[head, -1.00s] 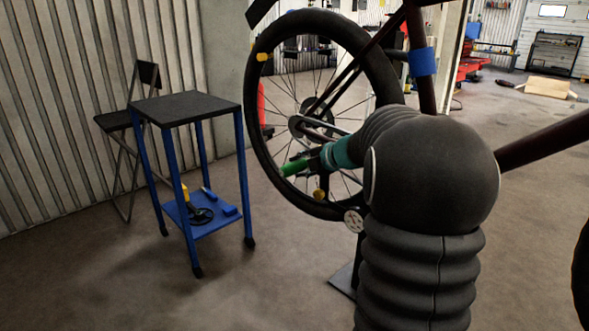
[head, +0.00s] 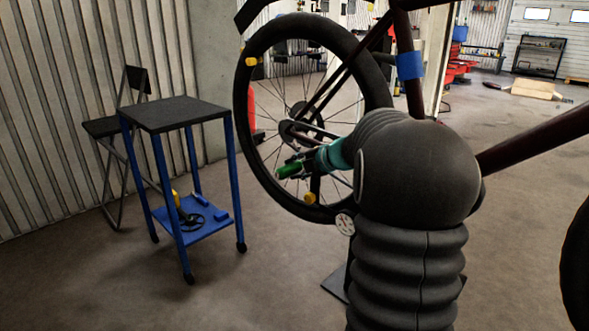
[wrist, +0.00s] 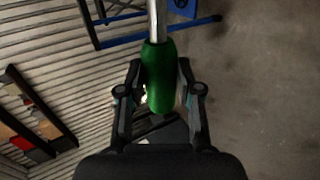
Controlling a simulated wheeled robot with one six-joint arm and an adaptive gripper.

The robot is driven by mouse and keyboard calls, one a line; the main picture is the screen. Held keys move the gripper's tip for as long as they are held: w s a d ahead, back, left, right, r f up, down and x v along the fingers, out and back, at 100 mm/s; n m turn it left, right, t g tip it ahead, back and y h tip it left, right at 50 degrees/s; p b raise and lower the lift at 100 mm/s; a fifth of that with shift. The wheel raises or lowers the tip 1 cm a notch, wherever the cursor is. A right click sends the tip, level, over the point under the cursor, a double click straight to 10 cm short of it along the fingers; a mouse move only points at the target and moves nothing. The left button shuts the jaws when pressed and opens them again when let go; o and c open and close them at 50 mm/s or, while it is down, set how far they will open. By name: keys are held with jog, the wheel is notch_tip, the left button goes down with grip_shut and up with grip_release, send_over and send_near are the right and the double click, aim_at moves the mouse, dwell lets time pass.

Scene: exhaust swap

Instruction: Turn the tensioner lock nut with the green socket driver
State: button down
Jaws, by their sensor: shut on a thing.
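My gripper (wrist: 160,92) is shut on the green socket driver (wrist: 159,65), with one finger on each side of its green handle in the wrist view. The driver's silver shaft runs up out of the top of that view, so its socket end is not seen. In the head view, the green handle (head: 289,170) shows in front of the lower spokes of the bicycle wheel (head: 244,110). My gripper (head: 304,163) is partly hidden there by my own arm. I cannot make out the tensioner lock nut in either view.
A black-topped table (head: 175,114) with blue legs stands left of the wheel. Its blue lower shelf (head: 185,232) holds several small items. A folding chair (head: 105,127) is behind it. The dark bicycle frame (head: 535,140) crosses the right side. Floor in front of the table is clear.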

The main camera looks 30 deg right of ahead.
jog(key=shift+d, duration=0.1)
jog(key=c, duration=1.7)
grip_release()
grip_shut()
jog(key=shift+f+b, duration=0.25)
jog(key=shift+b, duration=0.4)
jog(key=shift+t+b, duration=0.4)
jog(key=shift+b, duration=0.25)
jog(key=t+b, duration=0.1)
jog(key=b, duration=0.4)
jog(key=t+y+b, duration=0.1)
jog(key=t+b, duration=0.1)
jog(key=b, duration=0.3)
jog(key=shift+f, duration=0.3)
jog(key=shift+t+y+b, duration=0.3)
jog(key=shift+t+b, duration=0.3)
jog(key=shift+b, duration=0.3)
jog(key=shift+r, duration=0.2)
